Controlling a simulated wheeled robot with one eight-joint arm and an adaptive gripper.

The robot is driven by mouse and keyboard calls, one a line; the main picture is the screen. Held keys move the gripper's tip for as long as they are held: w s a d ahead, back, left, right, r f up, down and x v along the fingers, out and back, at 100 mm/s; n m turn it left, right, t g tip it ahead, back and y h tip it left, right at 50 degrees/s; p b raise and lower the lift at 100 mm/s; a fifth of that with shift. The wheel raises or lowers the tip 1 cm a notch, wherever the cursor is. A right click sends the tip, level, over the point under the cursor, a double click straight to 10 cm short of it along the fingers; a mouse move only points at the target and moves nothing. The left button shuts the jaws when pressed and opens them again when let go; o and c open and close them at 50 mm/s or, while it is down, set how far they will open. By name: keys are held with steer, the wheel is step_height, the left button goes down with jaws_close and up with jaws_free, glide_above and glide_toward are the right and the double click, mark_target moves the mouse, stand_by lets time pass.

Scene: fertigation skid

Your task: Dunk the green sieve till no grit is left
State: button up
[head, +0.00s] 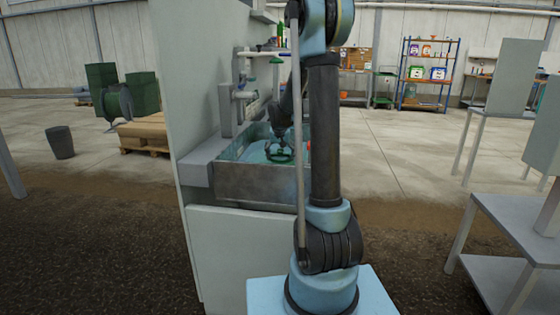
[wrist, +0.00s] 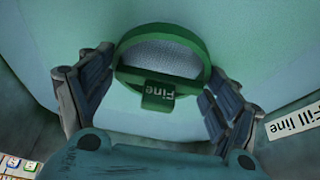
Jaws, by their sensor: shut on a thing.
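The green sieve (wrist: 163,50) shows in the wrist view as a round green rim with pale mesh and a tab lettered "Fine". Blue-green water (head: 245,152) lies in the basin. I cannot tell whether the sieve touches the water. Any grit on the mesh is too small to make out.
A "Fill line" label (wrist: 292,122) is on the basin wall in the wrist view. Grey tables (head: 510,215) stand at the right.

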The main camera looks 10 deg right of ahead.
step_height(320, 180, up, 16)
stand_by(2.0)
steer(key=shift+f, duration=0.1)
stand_by(0.8)
